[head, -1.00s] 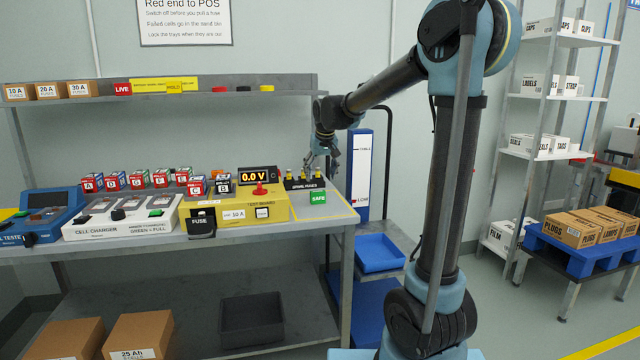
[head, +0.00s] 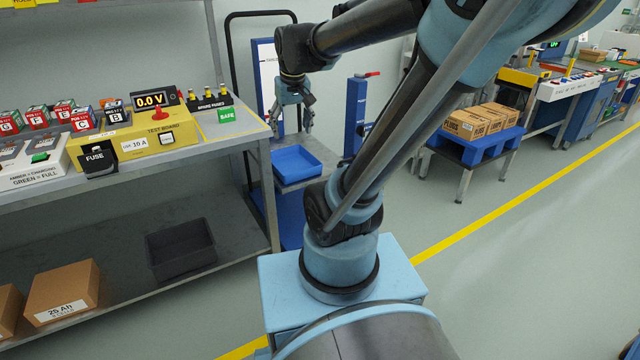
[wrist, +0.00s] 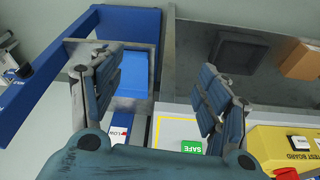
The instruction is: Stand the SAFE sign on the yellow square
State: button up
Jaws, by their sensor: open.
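The green SAFE sign (head: 226,115) is at the right end of the bench, in front of the spare fuses rack. The SAFE sign also shows low in the wrist view (wrist: 191,147). A thin yellow outline (wrist: 180,119) marks the bench top around it there; the sign appears inside this outline, partly cut off by my gripper's body. My gripper (head: 290,122) is open and empty. It hangs to the right of the bench end, above the blue tray, apart from the sign. Both spread fingers show in the wrist view (wrist: 157,75).
A blue tray (head: 297,165) sits on a cart beside the bench. The yellow test board (head: 130,142) stands left of the sign. A blue post (head: 355,115) stands right of my gripper. A dark bin (head: 181,250) lies on the lower shelf.

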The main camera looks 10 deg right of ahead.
jog(key=s+d+f, duration=0.2)
jog(key=s+f, duration=0.3)
jog(key=s, duration=0.2)
jog(key=s+d+f+m+g, duration=0.1)
jog(key=s+d+f, duration=0.2)
jog(key=s+f, duration=0.3)
jog(key=shift+s+f, duration=0.3)
jog(key=shift+s, duration=0.7)
